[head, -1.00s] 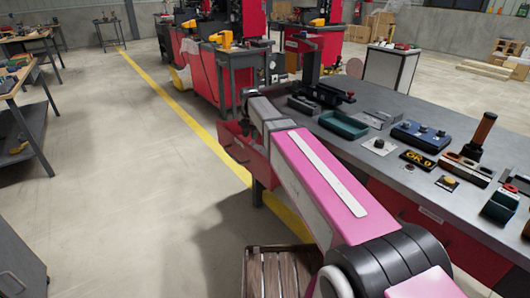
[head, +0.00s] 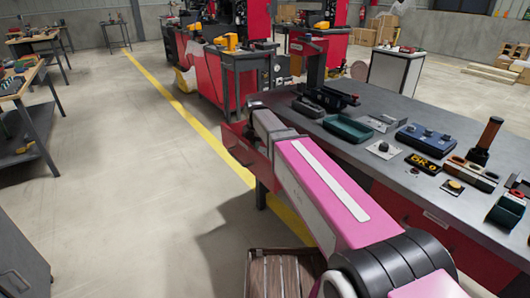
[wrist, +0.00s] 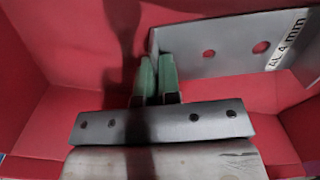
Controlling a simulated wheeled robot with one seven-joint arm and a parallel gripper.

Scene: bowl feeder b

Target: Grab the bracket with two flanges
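A grey metal bracket (wrist: 235,44) with two round holes and an "AL 4 mm" marking stands tilted inside a red bin (wrist: 60,45) in the wrist view. A bent edge at its left end lies at my gripper (wrist: 157,72). The green fingertips are close together with this thin edge between them, so my gripper looks shut on it. The fingers hide part of the bracket's left end, and its lower parts are hard to make out. In the head view my arm reaches down to the red bin (head: 238,146) at the bench's near left corner; fingertips and bracket are hidden there.
The red bin walls stand close around my gripper. The grey bench (head: 390,112) to the right carries a green tray (head: 348,130), a blue box (head: 426,138) and several small parts. A wooden crate (head: 285,270) stands on the floor below my arm.

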